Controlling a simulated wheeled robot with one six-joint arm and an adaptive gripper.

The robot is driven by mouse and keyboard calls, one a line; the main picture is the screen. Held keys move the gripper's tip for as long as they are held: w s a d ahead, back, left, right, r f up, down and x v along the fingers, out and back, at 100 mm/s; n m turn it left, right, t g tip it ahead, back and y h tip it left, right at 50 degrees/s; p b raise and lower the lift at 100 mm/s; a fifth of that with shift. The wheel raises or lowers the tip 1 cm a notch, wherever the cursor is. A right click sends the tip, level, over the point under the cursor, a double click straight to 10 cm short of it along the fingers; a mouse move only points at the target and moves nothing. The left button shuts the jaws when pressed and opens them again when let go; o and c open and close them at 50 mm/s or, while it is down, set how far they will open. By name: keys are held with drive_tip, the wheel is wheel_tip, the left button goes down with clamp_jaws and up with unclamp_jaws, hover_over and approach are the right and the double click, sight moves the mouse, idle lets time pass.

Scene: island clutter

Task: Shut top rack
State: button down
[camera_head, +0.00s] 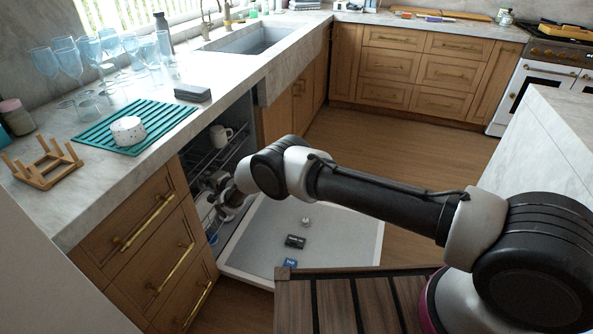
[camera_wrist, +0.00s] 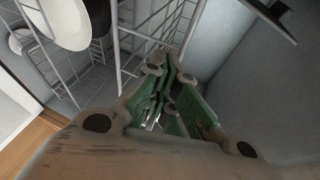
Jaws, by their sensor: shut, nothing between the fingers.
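The dishwasher stands open under the counter, with its door (camera_head: 335,225) folded down. The wire top rack (camera_head: 203,158) shows inside it, with a white mug (camera_head: 221,136) on it. My gripper (camera_head: 228,197) is at the dishwasher opening, below the mug, and is partly hidden by my wrist. In the wrist view my gripper (camera_wrist: 168,108) is shut and empty, its green-padded fingers together beside white rack wires (camera_wrist: 150,35). I cannot tell whether the fingers touch the wires. A white plate (camera_wrist: 62,22) sits in a rack at upper left.
A dark box (camera_head: 295,241), a blue item (camera_head: 290,263) and a small pale item (camera_head: 306,222) lie on the lowered door. Drawers with brass handles (camera_head: 150,220) stand left of the opening. A dishwasher wall (camera_wrist: 265,90) is close on the right.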

drive_tip(key=shift+a, duration=0.15)
drive_tip(key=shift+w+a, duration=0.25)
drive_tip(key=shift+a, duration=0.45)
drive_tip(key=shift+w+a, duration=0.25)
drive_tip(key=shift+a, duration=0.45)
drive_tip(key=shift+d, duration=0.1)
drive_tip(key=s+d, duration=0.4)
drive_tip(key=d, duration=0.7)
idle(0.4)
